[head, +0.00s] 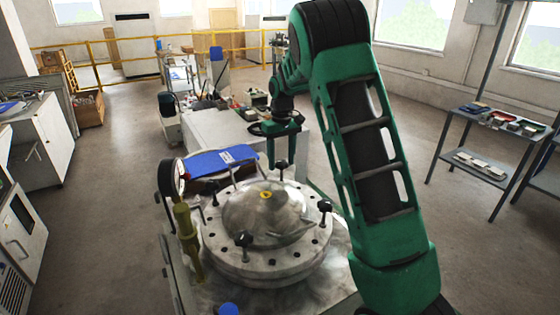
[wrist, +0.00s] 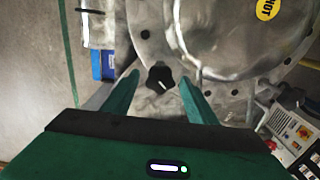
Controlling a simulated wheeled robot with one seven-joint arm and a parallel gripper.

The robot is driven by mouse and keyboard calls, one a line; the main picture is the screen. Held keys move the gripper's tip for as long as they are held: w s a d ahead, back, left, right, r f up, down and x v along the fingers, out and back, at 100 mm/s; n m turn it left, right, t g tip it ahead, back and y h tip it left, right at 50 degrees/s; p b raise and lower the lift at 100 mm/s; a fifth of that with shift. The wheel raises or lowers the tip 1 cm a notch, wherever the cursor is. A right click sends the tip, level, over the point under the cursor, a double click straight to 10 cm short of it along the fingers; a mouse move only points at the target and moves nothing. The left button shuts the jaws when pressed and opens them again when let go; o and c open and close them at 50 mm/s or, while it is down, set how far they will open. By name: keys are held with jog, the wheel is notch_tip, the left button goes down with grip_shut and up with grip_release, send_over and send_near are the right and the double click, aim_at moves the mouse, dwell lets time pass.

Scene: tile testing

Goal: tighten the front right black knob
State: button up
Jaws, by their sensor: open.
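A round metal vessel lid (head: 240,215) with a domed centre stands in front of me, with several black knobs on its rim. One black knob (head: 324,206) is at the right front, another (head: 243,240) at the front left, and another (head: 281,167) at the back. My gripper (head: 272,155) hangs near the back knob in the head view. In the wrist view, my open gripper (wrist: 160,90) has a finger to each side of a lobed black knob (wrist: 160,79). The knob appears ahead of the fingertips; contact cannot be told.
A pressure gauge (head: 179,178) and a yellow cylinder (head: 188,240) stand at the vessel's left. A blue panel (head: 222,160) lies behind the lid. A cluttered bench (head: 215,132) is further back, and shelves (head: 495,125) stand at the right. The floor between is clear.

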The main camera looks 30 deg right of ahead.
jog(key=c, duration=1.1)
jog(key=shift+o, duration=0.2)
jog(key=shift+m, duration=0.4)
jog(key=m, duration=0.8)
jog(key=shift+m, duration=0.3)
jog(key=m, duration=0.4)
jog(key=shift+a+r+m, duration=0.1)
jog(key=shift+a+m, duration=0.05)
jog(key=shift+m, duration=2.05)
jog(key=shift+w, duration=0.1)
